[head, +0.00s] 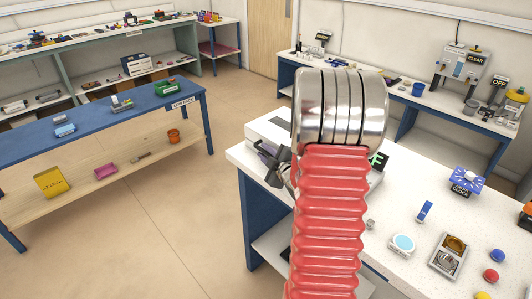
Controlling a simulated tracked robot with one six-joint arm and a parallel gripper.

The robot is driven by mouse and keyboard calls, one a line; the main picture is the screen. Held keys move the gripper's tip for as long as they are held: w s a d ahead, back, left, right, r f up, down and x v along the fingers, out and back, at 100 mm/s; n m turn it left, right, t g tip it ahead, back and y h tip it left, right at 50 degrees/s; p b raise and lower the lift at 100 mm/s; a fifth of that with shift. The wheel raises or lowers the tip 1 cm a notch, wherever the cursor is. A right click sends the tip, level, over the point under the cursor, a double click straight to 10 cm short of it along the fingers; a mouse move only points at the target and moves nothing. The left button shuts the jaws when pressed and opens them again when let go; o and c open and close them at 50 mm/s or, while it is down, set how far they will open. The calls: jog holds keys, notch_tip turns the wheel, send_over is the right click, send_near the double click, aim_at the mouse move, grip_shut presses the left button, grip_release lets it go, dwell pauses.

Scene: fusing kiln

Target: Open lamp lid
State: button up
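My red ribbed arm with steel rings fills the middle of the view. My gripper (270,164) seems to be the dark jaws just left of the arm, over the near left part of the white table. Its fingers are small and partly hidden, so its opening is unclear. No lamp lid can be made out for certain. A small metal box (435,264) with an amber round part and a silver round part lies on the white table to the right.
The white table (402,217) also holds a blue clock block (466,181), a pale blue round dish (402,244), a blue stick (425,211) and coloured buttons (491,275). A blue bench (95,124) stands left. Open floor (190,215) lies between.

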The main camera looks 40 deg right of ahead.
jog(key=shift+c, duration=0.5)
grip_shut()
jog(key=shift+d, duration=0.15)
